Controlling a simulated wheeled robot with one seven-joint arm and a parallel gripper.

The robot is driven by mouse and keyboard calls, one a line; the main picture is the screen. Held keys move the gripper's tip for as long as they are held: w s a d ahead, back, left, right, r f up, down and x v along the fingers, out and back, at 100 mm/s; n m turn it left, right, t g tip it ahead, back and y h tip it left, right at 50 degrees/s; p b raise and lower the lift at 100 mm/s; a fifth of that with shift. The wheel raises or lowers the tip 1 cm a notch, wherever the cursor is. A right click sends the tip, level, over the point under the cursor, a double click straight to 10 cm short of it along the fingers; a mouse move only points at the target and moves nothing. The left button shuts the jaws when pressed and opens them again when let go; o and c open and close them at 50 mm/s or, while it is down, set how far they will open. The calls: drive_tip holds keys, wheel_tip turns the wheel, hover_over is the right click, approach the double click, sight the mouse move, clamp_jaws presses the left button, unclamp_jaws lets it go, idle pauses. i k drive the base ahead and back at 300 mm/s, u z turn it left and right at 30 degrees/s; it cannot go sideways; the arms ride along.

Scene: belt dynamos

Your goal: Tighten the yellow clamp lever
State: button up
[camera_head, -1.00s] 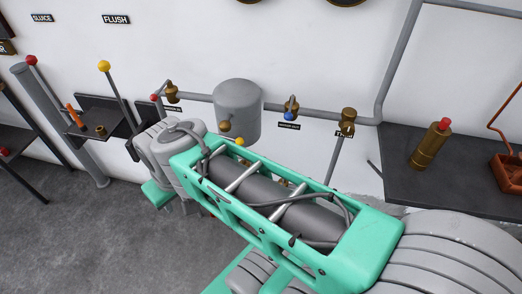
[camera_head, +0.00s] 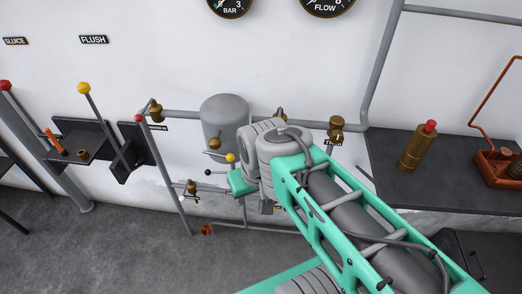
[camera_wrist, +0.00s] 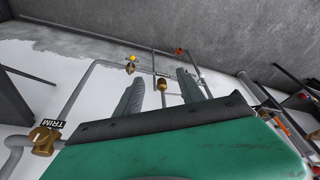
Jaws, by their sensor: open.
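A small yellow ball knob (camera_head: 230,158) shows below the grey tank, just above the green end of my arm. In the wrist view a yellow knob (camera_wrist: 133,58) sits by a brass fitting on the pipe; I cannot tell if it is the same one. Another yellow ball tops the tall lever (camera_head: 84,88) under the FLUSH sign. I cannot tell for sure which is the clamp lever. My gripper (camera_wrist: 160,78) is open, with nothing visible held between its grey fingers. In the head view my wrist hides the fingers.
The grey tank (camera_head: 224,117) and wall pipe stand behind my arm. A red-knobbed lever (camera_head: 139,118) slants left of it. A dark shelf (camera_head: 390,178) at right holds a brass bottle with a red cap (camera_head: 421,146).

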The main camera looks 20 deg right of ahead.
sight(230, 158)
drive_tip(key=u, duration=0.55)
drive_tip(key=k, duration=1.3)
drive_tip(key=u, duration=1)
drive_tip(key=i, duration=1.2)
drive_tip(key=z, duration=0.8)
